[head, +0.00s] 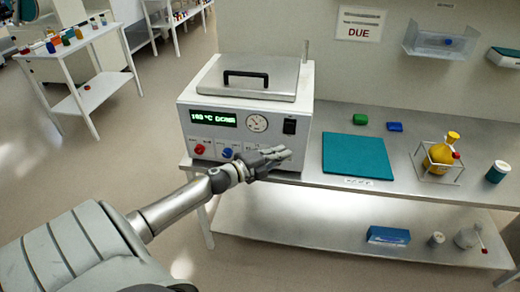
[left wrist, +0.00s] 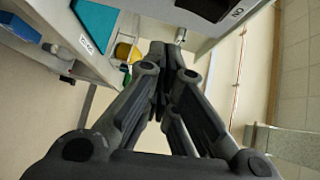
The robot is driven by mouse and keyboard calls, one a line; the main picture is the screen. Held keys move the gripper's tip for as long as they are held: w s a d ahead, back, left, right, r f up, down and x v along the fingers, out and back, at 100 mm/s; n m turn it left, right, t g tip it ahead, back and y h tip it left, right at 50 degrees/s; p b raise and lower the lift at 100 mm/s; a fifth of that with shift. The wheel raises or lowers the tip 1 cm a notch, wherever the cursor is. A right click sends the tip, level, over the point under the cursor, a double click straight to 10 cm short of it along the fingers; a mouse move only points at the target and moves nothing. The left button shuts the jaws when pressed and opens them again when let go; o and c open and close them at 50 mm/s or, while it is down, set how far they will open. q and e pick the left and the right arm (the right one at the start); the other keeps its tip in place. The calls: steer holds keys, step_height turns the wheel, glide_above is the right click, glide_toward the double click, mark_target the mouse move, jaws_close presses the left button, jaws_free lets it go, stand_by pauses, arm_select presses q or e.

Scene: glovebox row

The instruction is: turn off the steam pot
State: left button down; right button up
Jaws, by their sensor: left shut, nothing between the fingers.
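The steam pot (head: 240,105) is a white box with a grey lid and black handle, standing at the left end of the steel bench. Its front has a lit green display (head: 213,117), a round gauge (head: 257,123), a red knob (head: 199,149), a blue knob (head: 227,153) and a black switch (head: 289,127). My left gripper (head: 284,154) is shut and empty, in front of the pot's lower right front, below the switch. In the left wrist view the closed fingers (left wrist: 168,48) point toward the pot's edge, and the black switch (left wrist: 208,8) shows at the top. My right gripper is out of view.
A yellow flask (head: 441,152) in a wire stand is farther right. A lower shelf (head: 290,232) runs under the bench. A white side table (head: 80,45) stands back left.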

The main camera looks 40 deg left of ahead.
arm_select(q)
steer(key=s+a+f+b, duration=0.1)
steer(key=s+a, duration=0.1)
steer(key=s, duration=0.5)
steer(key=shift+a+f+b, duration=0.15)
steer(key=shift+f+b, duration=0.05)
steer(key=shift+b, duration=0.2)
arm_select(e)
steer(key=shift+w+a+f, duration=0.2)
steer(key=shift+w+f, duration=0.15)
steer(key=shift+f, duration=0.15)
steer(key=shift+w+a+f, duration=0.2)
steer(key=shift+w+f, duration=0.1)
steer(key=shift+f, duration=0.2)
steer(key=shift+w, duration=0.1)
